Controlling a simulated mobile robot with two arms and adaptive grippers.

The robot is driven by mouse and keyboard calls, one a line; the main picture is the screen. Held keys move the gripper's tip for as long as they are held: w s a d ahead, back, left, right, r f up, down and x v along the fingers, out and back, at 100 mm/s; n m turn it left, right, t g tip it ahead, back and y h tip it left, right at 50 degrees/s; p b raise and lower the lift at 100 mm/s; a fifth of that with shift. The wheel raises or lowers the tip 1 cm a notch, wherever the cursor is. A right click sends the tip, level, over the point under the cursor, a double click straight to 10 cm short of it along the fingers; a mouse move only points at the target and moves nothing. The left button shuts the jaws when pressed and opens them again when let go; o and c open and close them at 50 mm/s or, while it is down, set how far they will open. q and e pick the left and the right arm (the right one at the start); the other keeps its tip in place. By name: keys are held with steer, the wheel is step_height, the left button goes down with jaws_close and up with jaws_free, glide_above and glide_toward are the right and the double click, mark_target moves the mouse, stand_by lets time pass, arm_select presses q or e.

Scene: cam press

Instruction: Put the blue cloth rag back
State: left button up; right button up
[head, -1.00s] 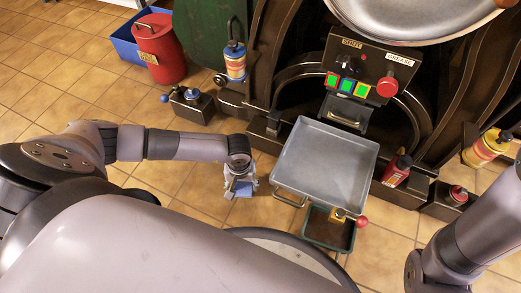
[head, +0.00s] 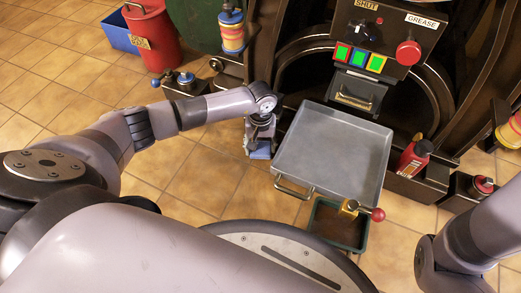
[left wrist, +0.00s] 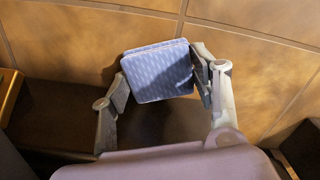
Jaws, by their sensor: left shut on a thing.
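The blue cloth rag (left wrist: 158,72) is a folded, patterned square. In the left wrist view it sits between the fingers of my left gripper (left wrist: 160,90), which is shut on it. In the head view the rag (head: 260,154) shows just below my left gripper (head: 261,140), to the left of the grey tray. My right gripper is out of view; only part of my right arm shows at the right edge.
A grey tray (head: 335,150) with a handle projects from the dark press. A green bin (head: 338,226) is below it. A control panel (head: 385,38) with buttons is above. Bottles, including a red one (head: 414,157), stand right. A red can (head: 150,38) and blue crate (head: 118,30) are far left.

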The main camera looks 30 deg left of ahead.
mark_target(261, 148)
arm_select(q)
steer(key=shift+f, duration=0.1)
steer(key=shift+f, duration=0.15)
steer(key=o, duration=1.1)
step_height(261, 148, up, 12)
steer(key=p, duration=0.8)
